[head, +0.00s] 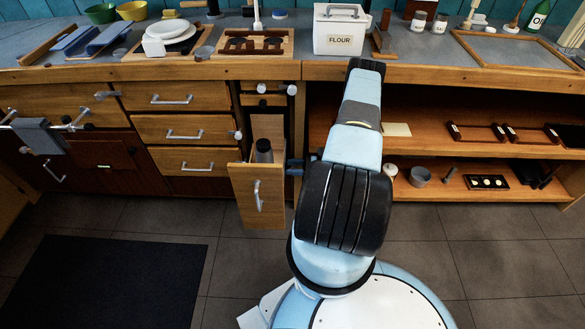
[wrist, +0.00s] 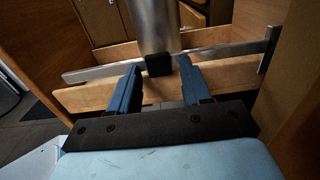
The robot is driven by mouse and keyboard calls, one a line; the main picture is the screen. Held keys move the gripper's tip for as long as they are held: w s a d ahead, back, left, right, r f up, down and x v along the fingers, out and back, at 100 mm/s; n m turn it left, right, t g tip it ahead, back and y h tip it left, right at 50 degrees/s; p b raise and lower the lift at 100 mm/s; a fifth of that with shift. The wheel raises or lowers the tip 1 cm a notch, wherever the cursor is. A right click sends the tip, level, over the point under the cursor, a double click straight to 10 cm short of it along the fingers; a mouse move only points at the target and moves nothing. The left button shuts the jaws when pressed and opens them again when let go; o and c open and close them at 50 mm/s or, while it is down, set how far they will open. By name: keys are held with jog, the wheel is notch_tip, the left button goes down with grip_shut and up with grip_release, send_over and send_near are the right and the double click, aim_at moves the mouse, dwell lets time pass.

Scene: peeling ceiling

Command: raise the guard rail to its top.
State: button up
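The guard rail is a flat metal bar (wrist: 215,55) along the side of a pulled-out narrow wooden drawer (head: 258,203). It lies just above the edge of the drawer's low wooden side board (wrist: 80,99). A black block (wrist: 158,65) sits on the rail near its middle. In the wrist view my gripper (wrist: 160,72) has its two blue fingers apart, one to each side of the block, with small gaps showing. In the head view my gripper (head: 293,166) is at the drawer's right side, and the rail is mostly hidden there.
A grey metal cylinder (wrist: 154,25) stands in the drawer just behind the rail; its dark top shows in the head view (head: 263,145). Wooden panels flank my gripper closely in the wrist view. Open shelves (head: 480,150) lie to the right.

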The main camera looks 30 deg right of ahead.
grip_shut()
dwell(0.4)
notch_tip(320, 180, up, 10)
jog(key=shift+r, duration=0.25)
jog(key=shift+w, duration=0.1)
dwell(0.3)
jog(key=shift+o, duration=0.9)
grip_release()
jog(key=shift+d, duration=0.1)
jog(key=v, duration=1.3)
jog(key=shift+s+d, duration=0.25)
jog(key=shift+s, duration=0.1)
